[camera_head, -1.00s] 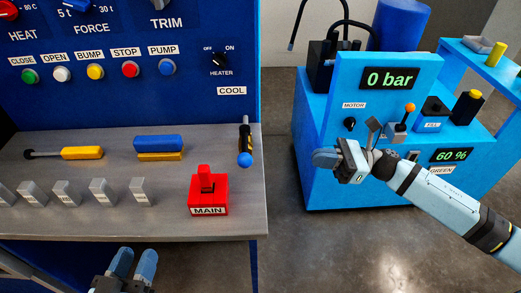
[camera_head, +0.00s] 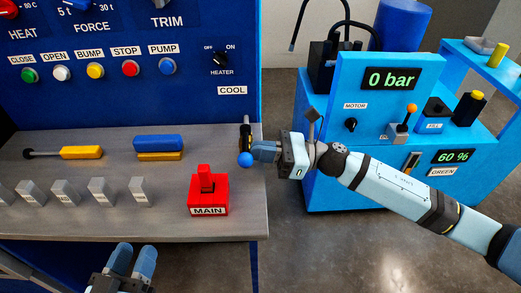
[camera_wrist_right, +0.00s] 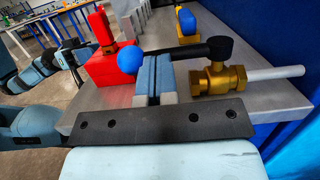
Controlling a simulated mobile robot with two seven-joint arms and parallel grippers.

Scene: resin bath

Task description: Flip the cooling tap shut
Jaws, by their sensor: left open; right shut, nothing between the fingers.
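The cooling tap has a brass body (camera_wrist_right: 217,80), a black lever (camera_wrist_right: 203,48) and a blue ball (camera_wrist_right: 131,62) at the lever's end. In the head view its blue ball (camera_head: 245,159) is at the console's right edge, below the COOL label (camera_head: 232,90), with the lever pointing toward the front. My right gripper (camera_head: 258,151) is shut and empty, just right of the ball. In the right wrist view its closed fingertips (camera_wrist_right: 155,72) are beside the lever near the ball; I cannot tell if they touch. My left gripper (camera_head: 132,260) is open and empty below the console's front edge.
A red MAIN switch (camera_head: 208,193) stands on the grey console shelf (camera_head: 120,222), left of the tap. Grey rocker switches and yellow and blue handles are further left. A light-blue machine (camera_head: 340,180) stands to the right, across open floor.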

